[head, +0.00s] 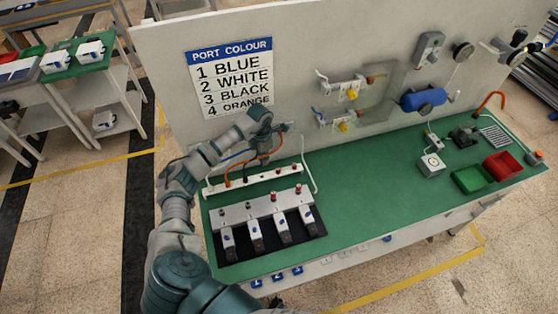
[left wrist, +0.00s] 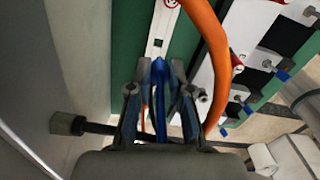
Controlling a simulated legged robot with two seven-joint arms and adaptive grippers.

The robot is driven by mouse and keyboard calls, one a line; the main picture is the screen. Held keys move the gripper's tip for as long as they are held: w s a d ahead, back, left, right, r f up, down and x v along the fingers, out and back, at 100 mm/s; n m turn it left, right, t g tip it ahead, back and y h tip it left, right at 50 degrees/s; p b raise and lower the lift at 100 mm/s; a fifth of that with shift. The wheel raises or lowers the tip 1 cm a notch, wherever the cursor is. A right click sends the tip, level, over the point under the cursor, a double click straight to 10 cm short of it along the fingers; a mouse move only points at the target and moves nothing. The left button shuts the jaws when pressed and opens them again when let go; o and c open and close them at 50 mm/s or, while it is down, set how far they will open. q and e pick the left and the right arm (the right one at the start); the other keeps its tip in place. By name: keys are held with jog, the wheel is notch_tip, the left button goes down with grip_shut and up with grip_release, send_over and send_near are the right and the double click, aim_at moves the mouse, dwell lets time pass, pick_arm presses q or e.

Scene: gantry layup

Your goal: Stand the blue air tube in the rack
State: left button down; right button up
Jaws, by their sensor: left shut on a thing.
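The blue air tube (left wrist: 160,112) is between the two fingers of my left gripper (left wrist: 157,85) in the left wrist view. My left gripper is shut on it. In the head view my left gripper (head: 278,130) is by the wall panel, above the back of the green bench, and the tube's held part is hard to make out. The white rack (head: 258,180) is a long strip on the bench below the gripper; it also shows in the left wrist view (left wrist: 161,28), beyond the tube's tip. I cannot tell whether the tube touches the rack. My right gripper is not in view.
An orange tube (left wrist: 213,48) curves close beside my left gripper. A valve block (head: 262,207) with several blue-tipped units stands in front of the rack. A port colour sign (head: 230,78) hangs behind. The middle of the green bench (head: 370,190) is clear.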

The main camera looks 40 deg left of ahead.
pick_arm(q)
jog(key=shift+s+a, duration=0.1)
jog(key=shift+s, duration=0.05)
jog(key=shift+s+a+r, duration=0.1)
jog(key=shift+s+r, duration=0.05)
jog(key=shift+s, duration=0.15)
notch_tip(320, 180, down, 2)
jog(key=shift+a+f+b, duration=0.1)
jog(key=shift+b, duration=0.55)
jog(key=shift+d+f+b, duration=0.2)
jog(key=shift+f+b, duration=0.4)
jog(key=shift+f, duration=0.1)
jog(key=shift+a+f+b, duration=0.15)
jog(key=shift+f+b, duration=0.2)
jog(key=shift+f, duration=0.3)
jog(key=shift+a+f+b, duration=0.15)
jog(key=shift+f+b, duration=0.2)
jog(key=shift+f, duration=0.25)
jog(key=shift+d, duration=0.1)
jog(key=shift+r, duration=0.1)
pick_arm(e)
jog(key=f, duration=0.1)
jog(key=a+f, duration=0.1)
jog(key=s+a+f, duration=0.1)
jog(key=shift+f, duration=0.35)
